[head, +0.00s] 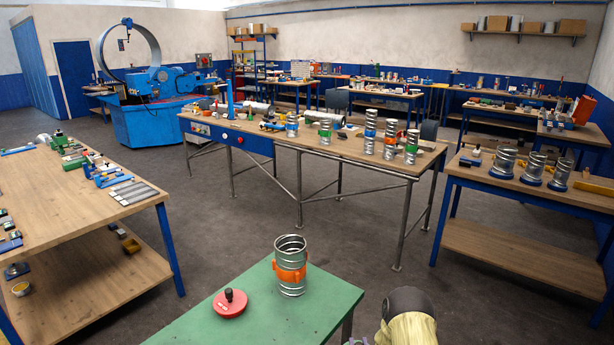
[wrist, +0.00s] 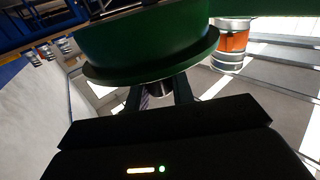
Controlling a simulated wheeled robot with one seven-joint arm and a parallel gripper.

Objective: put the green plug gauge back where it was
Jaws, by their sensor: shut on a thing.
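The green plug gauge (wrist: 150,45) fills the top middle of the wrist view as a large dark green disc with a wider rim. My gripper (wrist: 160,92) is shut on it, with its two dark fingers below the rim; the exact grip point is partly hidden. In the head view only my arm shows at the bottom edge, and I cannot make out the gripper or the held gauge there. A red plug gauge (head: 230,302) with a black knob lies on the green table (head: 285,325), left of a spiral duct piece (head: 290,278) with an orange band.
The orange-banded duct also shows in the wrist view (wrist: 232,42), right of the held gauge. A wooden bench (head: 90,200) with tools stands left. A long bench (head: 345,155) with several ducts stands behind. A right-hand table (head: 480,172) holds more ducts. The floor between is clear.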

